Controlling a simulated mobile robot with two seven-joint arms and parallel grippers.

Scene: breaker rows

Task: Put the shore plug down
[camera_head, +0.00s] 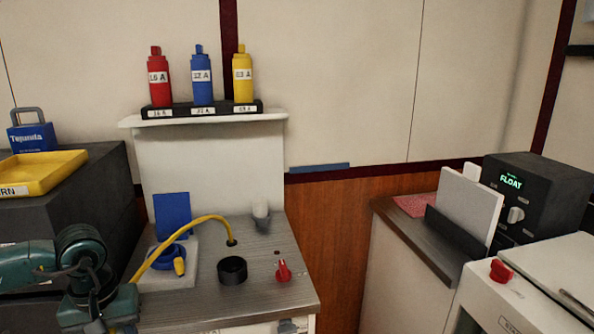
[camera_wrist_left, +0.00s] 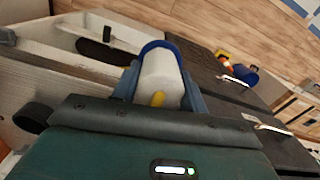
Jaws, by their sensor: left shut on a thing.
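My left gripper (camera_head: 112,314) is at the lower left of the head view, at the counter's front left edge. In the left wrist view the gripper (camera_wrist_left: 158,88) is shut on the shore plug (camera_wrist_left: 160,72), a pale cylinder with a blue rim and a yellow part. The plug is hidden behind my gripper in the head view. A yellow cable (camera_head: 192,222) arches from a hole in the counter down toward the gripper. A blue round socket (camera_head: 163,257) with a yellow part sits on a pale block, its blue lid (camera_head: 172,214) upright. A black ring holder (camera_head: 232,271) stands empty nearby.
A red knob (camera_head: 283,271) and a small pale cup (camera_head: 261,214) stand on the grey counter (camera_head: 275,297). Red, blue and yellow bottles stand on a shelf behind. A yellow tray (camera_head: 45,171) is at left. A black box reading FLOAT (camera_head: 540,190) is at right.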

